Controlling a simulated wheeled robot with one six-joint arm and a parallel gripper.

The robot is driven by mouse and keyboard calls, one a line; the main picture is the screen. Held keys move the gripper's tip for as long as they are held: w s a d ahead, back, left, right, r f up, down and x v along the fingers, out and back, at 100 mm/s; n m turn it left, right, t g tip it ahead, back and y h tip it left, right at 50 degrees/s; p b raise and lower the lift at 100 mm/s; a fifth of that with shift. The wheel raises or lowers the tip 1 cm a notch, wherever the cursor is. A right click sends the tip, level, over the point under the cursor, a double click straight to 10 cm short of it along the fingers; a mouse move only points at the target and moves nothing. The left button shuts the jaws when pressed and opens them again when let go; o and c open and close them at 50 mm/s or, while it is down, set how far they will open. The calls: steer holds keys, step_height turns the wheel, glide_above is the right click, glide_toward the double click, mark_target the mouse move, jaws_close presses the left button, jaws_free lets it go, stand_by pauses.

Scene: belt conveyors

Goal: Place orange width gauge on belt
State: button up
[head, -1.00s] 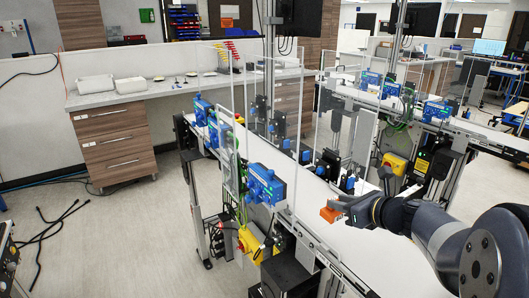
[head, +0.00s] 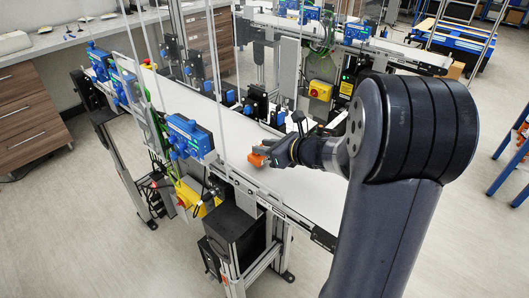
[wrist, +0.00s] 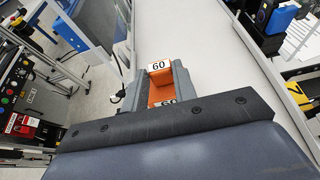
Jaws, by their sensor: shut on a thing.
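The orange width gauge (head: 258,157) is held in my gripper (head: 268,152), above or at the near part of the white belt (head: 300,190). In the wrist view the orange gauge (wrist: 161,85) sits between both grey fingers (wrist: 158,78), and white labels reading 60 show on it. The belt (wrist: 200,45) lies beyond and right of the gauge in that view. I cannot tell whether the gauge touches the belt. My gripper is shut on the gauge.
Blue sensor boxes (head: 188,137) and clear panels line the belt's left side. Dark blue-knobbed units (head: 256,103) stand along its far side. A yellow switch box (head: 195,198) hangs below the near edge. The belt around the gripper is clear.

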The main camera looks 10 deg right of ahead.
steer(key=shift+f, duration=1.15)
steer(key=shift+f, duration=0.1)
steer(key=o, duration=1)
steer(key=shift+r, duration=0.2)
steer(key=v, duration=1.2)
steer(key=shift+b, duration=0.35)
